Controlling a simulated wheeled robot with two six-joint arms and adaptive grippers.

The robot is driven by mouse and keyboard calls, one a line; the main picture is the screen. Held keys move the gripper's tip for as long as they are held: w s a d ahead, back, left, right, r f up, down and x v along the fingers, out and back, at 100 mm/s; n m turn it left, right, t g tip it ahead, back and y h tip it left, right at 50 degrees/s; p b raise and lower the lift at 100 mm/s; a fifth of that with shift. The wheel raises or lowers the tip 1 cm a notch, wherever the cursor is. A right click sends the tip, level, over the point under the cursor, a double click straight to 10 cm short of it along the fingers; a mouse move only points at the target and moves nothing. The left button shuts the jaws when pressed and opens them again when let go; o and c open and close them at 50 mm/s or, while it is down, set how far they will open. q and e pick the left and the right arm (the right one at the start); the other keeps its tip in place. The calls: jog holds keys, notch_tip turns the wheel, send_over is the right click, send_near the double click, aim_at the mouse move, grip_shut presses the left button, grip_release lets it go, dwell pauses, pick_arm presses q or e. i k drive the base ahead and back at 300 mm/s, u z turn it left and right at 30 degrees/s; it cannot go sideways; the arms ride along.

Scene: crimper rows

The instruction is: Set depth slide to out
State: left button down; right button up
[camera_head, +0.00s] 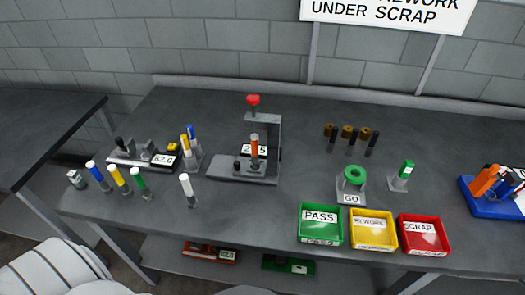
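A grey press (268,135) with a red knob (253,100) on top stands at the middle back of the table. An orange-topped piece (255,145) stands upright in it, before a partly covered number label. A small dark knob (236,164) sits on the left part of its base. Left of the press is a low grey fixture (127,158) with dark and grey blocks and a number label (164,160). I cannot tell which part is the depth slide or how it is set. Neither of my grippers is in view.
Green PASS (319,243), yellow REWORK (373,247) and red SCRAP (425,250) bins line the front edge. A green ring on a GO stand (352,197) is behind them. Several coloured upright cylinders stand at left. A blue holder (485,205) is at far right.

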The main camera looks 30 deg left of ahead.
aim_at(242, 168)
jog(key=z, duration=2.45)
jog(key=k, duration=1.75)
jog(key=u, duration=2.1)
